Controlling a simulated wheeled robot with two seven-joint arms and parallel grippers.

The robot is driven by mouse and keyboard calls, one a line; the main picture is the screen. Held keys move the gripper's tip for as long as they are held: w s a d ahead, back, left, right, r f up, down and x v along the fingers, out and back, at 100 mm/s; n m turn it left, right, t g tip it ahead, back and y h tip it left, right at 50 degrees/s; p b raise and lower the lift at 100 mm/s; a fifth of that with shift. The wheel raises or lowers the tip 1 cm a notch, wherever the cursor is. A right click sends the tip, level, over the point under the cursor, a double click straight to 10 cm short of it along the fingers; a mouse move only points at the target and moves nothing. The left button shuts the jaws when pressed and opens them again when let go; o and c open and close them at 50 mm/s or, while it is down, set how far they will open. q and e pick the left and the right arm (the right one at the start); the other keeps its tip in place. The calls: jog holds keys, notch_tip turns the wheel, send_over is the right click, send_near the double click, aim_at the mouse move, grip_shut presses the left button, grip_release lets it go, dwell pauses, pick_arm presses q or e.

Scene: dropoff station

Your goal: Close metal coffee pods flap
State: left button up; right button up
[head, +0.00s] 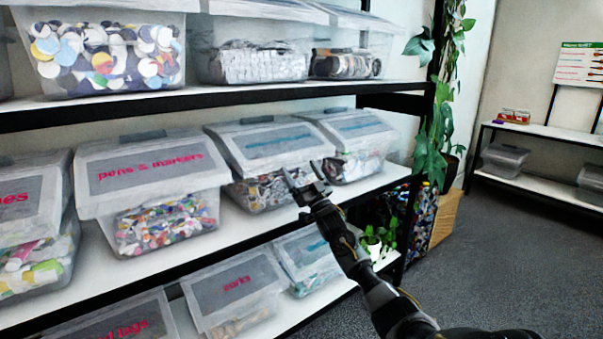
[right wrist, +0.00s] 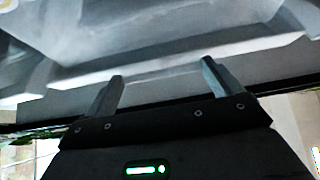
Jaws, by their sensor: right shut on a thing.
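My right gripper (head: 305,183) is at the middle shelf, in front of the gap between two clear bins with blue lettering. The left of these bins (head: 262,165) has a lid that looks down over its mixed contents. The right bin (head: 358,140) also has its lid down. In the right wrist view, the two fingers (right wrist: 160,85) stand apart, with a pale translucent lid edge (right wrist: 165,68) at their tips. The blue lettering is too blurred to read, so I cannot tell which bin holds metal coffee pods. My left gripper is out of view.
A bin marked pens & markers (head: 150,180) stands to the left on the same shelf. More bins fill the shelves above and below. A hanging plant (head: 440,125) and the shelf post are to the right. The grey floor (head: 490,260) at right is clear.

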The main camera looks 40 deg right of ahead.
jog(key=shift+w+a+f, duration=0.1)
jog(key=shift+f, duration=0.45)
jog(key=o, duration=1)
jog(key=shift+o, duration=0.5)
jog(key=shift+w+f, duration=0.1)
jog(key=shift+w, duration=0.1)
jog(key=shift+s, duration=0.3)
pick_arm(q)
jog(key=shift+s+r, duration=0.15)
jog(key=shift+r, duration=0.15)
pick_arm(e)
jog(key=v, duration=1)
jog(key=shift+f, duration=0.15)
jog(key=shift+s, duration=0.1)
